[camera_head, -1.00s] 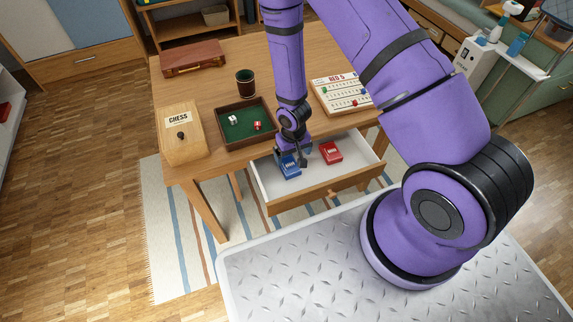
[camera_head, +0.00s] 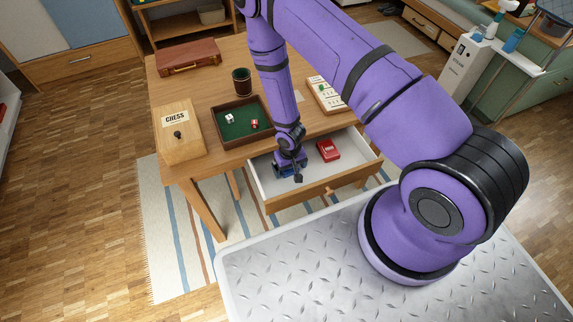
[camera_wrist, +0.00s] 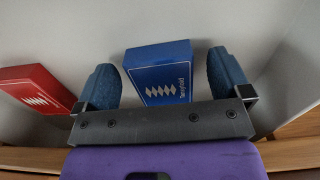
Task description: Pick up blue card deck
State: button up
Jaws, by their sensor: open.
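The blue card deck (camera_wrist: 160,68) lies in the open drawer (camera_head: 330,181); in the wrist view it sits between my two spread fingers, with a small gap on each side. Its lower end is hidden behind my gripper's crossbar. My gripper (camera_wrist: 165,80) is open and points down into the drawer's left part. It is empty, and I cannot tell its exact height above the deck.
A red card deck (camera_head: 328,149) lies to the right in the drawer and at the left of the wrist view (camera_wrist: 36,88). The drawer walls stand close around.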

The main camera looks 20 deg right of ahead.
jog(key=shift+f, duration=0.1)
jog(key=c, duration=1)
jog(key=shift+c, duration=0.2)
